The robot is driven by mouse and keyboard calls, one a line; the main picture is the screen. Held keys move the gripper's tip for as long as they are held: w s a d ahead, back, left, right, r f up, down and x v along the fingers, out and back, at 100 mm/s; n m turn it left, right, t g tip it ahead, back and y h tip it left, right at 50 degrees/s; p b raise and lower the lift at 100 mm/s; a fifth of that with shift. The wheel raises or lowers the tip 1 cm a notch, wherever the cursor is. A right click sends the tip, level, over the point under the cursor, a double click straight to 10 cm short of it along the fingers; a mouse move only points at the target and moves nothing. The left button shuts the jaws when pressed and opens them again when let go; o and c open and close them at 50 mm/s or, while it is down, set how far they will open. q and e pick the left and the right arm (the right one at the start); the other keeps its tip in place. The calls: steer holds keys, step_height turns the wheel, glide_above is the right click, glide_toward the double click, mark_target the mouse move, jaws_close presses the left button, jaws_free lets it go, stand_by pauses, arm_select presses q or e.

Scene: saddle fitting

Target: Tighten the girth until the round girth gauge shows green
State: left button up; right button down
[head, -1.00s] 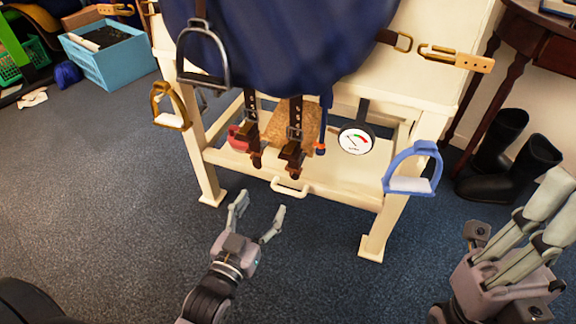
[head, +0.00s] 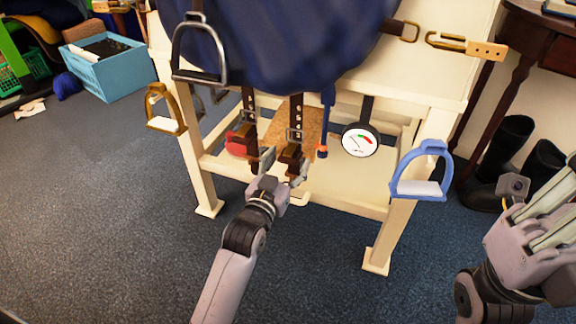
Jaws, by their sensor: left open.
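The round girth gauge (head: 360,140) hangs at the right of the cream stand, with a white face and a small red and green arc. I cannot tell where its needle points. Two dark girth straps with buckles hang below the blue cover: the left strap (head: 250,125) and the right strap (head: 296,130). My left gripper (head: 283,165) is open, with its fingers at the lower ends of the straps, around or in front of the right strap's end; I cannot tell if they touch. My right gripper (head: 550,215) is at the right edge, its fingertips cut off by the frame.
The cream stand (head: 205,185) carries the blue cover (head: 275,45). Stirrups hang around it: dark (head: 200,55), brass (head: 165,110), blue (head: 421,172). A blue-handled tool (head: 326,120) hangs beside the gauge. Black boots (head: 505,150) stand right.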

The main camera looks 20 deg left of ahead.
arm_select(q)
steer(key=shift+w, duration=0.2)
steer(key=shift+c, duration=0.5)
jaws_close()
stand_by(0.3)
steer(key=shift+r, duration=0.1)
